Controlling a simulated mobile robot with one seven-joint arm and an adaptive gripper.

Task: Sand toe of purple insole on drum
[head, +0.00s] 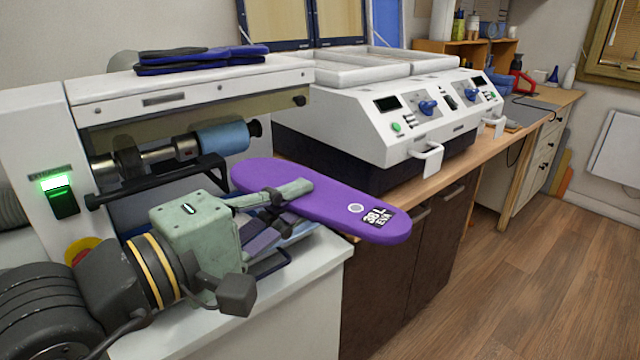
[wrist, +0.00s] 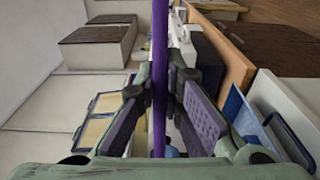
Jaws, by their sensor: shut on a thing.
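The purple insole (head: 325,201) is marked "38 L EVA" near its right end and has a small pale disc beside the label. My gripper (head: 292,200) is shut on it around its middle and holds it above the machine's front ledge. In the wrist view the insole shows edge-on as a thin purple strip (wrist: 160,70) between the two finger pads of my gripper (wrist: 160,105). The sanding drum (head: 222,138) is a blue cylinder on a shaft, behind and left of the insole. The insole's left end lies below and right of the drum, apart from it in the picture.
The sanding machine (head: 190,88) has a lit green switch (head: 57,184) and a dark bar (head: 155,182) in front of the shaft. Dark blue insoles (head: 200,60) lie on its top. A white two-station press (head: 400,105) stands to the right on a wooden bench. Floor at right is clear.

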